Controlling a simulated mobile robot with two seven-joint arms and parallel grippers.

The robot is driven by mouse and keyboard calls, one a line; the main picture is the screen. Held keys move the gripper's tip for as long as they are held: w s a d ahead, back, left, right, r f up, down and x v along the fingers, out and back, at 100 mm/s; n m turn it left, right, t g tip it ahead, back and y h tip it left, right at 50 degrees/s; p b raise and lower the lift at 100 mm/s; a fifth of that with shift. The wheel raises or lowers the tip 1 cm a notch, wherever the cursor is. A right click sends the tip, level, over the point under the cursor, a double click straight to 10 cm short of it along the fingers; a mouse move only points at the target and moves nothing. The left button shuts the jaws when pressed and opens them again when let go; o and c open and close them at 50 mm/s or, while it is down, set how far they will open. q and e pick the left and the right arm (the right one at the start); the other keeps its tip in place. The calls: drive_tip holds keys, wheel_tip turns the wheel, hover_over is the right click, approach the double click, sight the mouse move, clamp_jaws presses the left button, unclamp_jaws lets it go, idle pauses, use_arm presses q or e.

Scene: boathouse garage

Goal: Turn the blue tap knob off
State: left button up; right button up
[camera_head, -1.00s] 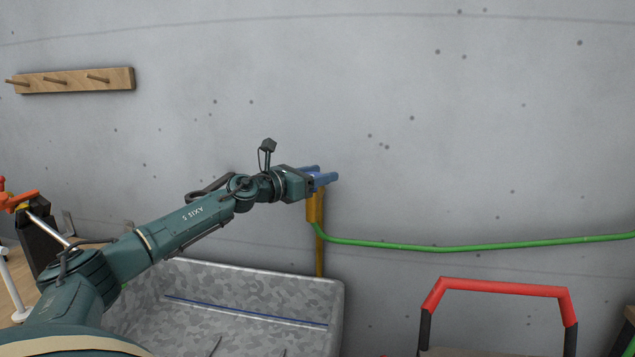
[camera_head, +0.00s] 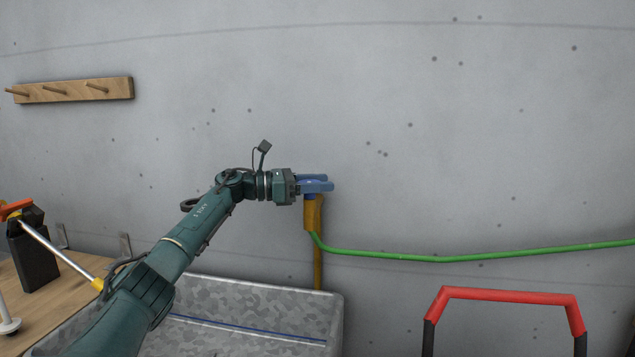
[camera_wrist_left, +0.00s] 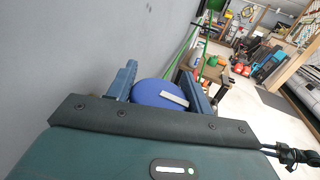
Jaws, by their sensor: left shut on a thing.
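The tap is a brass-coloured body (camera_head: 313,215) on a pipe against the grey wall, right of centre in the head view. Its round blue knob (camera_wrist_left: 152,92) carries a white bar mark and lies between my two blue fingers in the left wrist view. My left gripper (camera_head: 318,183) is at the top of the tap, shut on the knob, and it also shows in the wrist view (camera_wrist_left: 160,94). In the head view the fingers hide most of the knob; a little blue (camera_head: 310,196) shows beneath them. My right gripper is in neither view.
A green hose (camera_head: 450,258) runs from the tap to the right along the wall. A grey mottled trough (camera_head: 255,297) stands below. A red handle frame (camera_head: 508,294) is at lower right, a wooden peg rail (camera_head: 70,90) at upper left. A wooden bench (camera_head: 40,290) is at left.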

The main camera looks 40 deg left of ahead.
use_arm(q)
drive_tip(key=shift+r, duration=0.1)
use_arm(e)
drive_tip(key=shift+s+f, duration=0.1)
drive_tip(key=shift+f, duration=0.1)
use_arm(q)
drive_tip(key=o, duration=0.9)
drive_tip(key=shift+o, duration=0.3)
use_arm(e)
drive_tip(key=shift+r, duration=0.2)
use_arm(q)
drive_tip(key=b+v, duration=0.3)
drive_tip(key=v, duration=1)
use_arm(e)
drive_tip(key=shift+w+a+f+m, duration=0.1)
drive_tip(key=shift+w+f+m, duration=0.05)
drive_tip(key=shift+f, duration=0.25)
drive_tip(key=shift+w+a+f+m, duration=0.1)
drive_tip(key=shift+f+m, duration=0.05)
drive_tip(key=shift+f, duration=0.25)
use_arm(q)
drive_tip(key=shift+a, duration=0.1)
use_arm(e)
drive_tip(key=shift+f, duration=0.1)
